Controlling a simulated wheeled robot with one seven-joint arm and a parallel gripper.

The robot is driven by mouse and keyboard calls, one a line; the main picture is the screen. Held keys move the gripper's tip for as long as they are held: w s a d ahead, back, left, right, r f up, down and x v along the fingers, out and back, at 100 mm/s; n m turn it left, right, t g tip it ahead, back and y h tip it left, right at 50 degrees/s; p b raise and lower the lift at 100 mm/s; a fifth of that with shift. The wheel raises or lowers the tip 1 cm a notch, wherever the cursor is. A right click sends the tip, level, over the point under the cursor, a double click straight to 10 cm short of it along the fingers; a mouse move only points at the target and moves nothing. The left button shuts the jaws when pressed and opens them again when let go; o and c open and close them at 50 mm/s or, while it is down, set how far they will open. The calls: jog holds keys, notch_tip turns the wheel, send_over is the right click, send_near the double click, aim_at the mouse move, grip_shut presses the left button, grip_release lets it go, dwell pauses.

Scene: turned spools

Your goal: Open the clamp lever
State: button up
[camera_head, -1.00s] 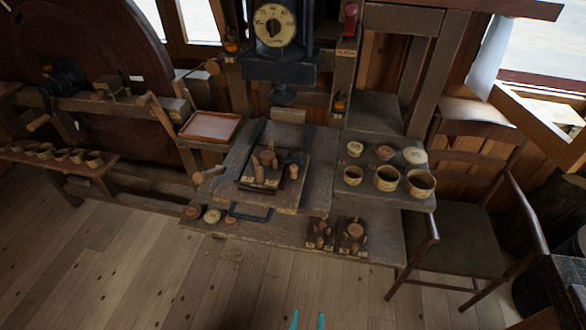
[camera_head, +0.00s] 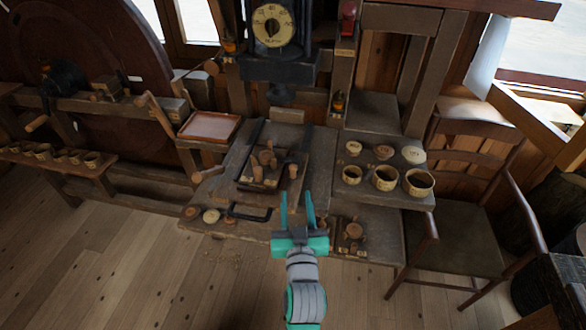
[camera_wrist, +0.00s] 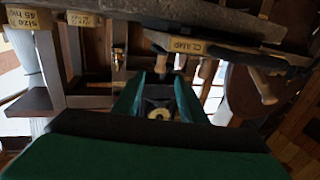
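In the wrist view a pale label reading CLAMP (camera_wrist: 187,45) is on the edge of a dark board. A dark bar with a wooden handle (camera_wrist: 262,86) hangs just right of it. This looks like the clamp lever, though I cannot be sure. In the head view a wooden handle (camera_head: 208,174) sticks out at the bench's left side; it may be the same one. My gripper (camera_head: 297,194) is open, its two teal fingers apart, at the bench's front, right of that handle. The fingers also show in the wrist view (camera_wrist: 161,82), with nothing visibly gripped.
A black U-shaped handle (camera_head: 250,215) is at the bench front. Turned pieces stand on a central block (camera_head: 245,186). Cups (camera_head: 386,179) are on the right shelf, and a peg block (camera_head: 352,234) is below. A tray (camera_head: 209,127) is at the left, a chair (camera_head: 455,225) at the right.

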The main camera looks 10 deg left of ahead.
aim_at(292, 171)
jog(key=shift+w+a+r, duration=0.25)
jog(key=shift+w+r, duration=0.2)
jog(key=shift+w, duration=0.35)
jog(key=x, duration=0.8)
jog(key=shift+w+a, duration=0.2)
jog(key=shift+w, duration=0.15)
jog(key=shift+w+d, duration=0.1)
jog(key=shift+w, duration=0.5)
jog(key=shift+c, duration=0.3)
grip_shut()
